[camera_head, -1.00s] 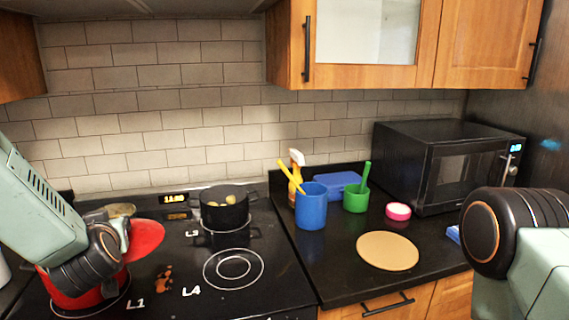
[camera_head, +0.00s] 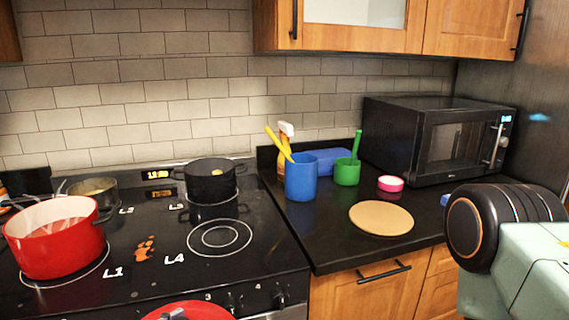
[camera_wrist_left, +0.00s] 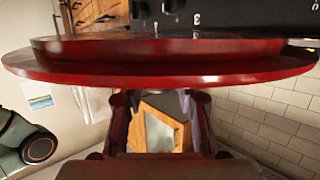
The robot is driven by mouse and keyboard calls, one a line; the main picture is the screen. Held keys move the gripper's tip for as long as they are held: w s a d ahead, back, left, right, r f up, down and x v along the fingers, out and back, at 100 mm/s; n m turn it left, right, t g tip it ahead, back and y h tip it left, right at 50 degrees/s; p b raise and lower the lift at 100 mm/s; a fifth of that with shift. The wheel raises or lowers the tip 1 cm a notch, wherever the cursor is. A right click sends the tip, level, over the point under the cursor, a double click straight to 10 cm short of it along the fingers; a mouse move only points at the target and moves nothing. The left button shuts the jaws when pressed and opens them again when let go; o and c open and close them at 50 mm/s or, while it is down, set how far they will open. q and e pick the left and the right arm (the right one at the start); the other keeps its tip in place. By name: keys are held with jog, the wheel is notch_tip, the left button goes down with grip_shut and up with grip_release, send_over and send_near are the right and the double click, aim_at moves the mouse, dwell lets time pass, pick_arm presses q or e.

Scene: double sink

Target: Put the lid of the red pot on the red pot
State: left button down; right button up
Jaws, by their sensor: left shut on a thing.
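The red pot (camera_head: 62,252) stands open on the front-left burner in the head view, its pale inside showing. The red lid (camera_head: 200,309) shows at the bottom edge of the head view, in front of the stove and apart from the pot, partly cut off. In the left wrist view the lid (camera_wrist_left: 160,70) spans the picture close to the camera. My left gripper (camera_wrist_left: 158,100) is shut on the lid; its exact grip is hard to make out. My right gripper is out of view; only part of my right arm shows.
A black pot (camera_head: 210,184) stands on a back burner, with a grey pot (camera_head: 95,190) behind the red pot. The front-right burner (camera_head: 220,237) is bare. The right counter holds a blue cup (camera_head: 301,180), a green cup (camera_head: 346,173), a round board (camera_head: 381,218) and a microwave (camera_head: 435,140).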

pick_arm(q)
jog(key=f, duration=0.2)
jog(key=f+b, duration=0.1)
jog(key=shift+s+a+y, duration=0.25)
jog(key=shift+y, duration=0.05)
jog(key=shift+s+f, duration=0.15)
jog(key=shift+f, duration=0.1)
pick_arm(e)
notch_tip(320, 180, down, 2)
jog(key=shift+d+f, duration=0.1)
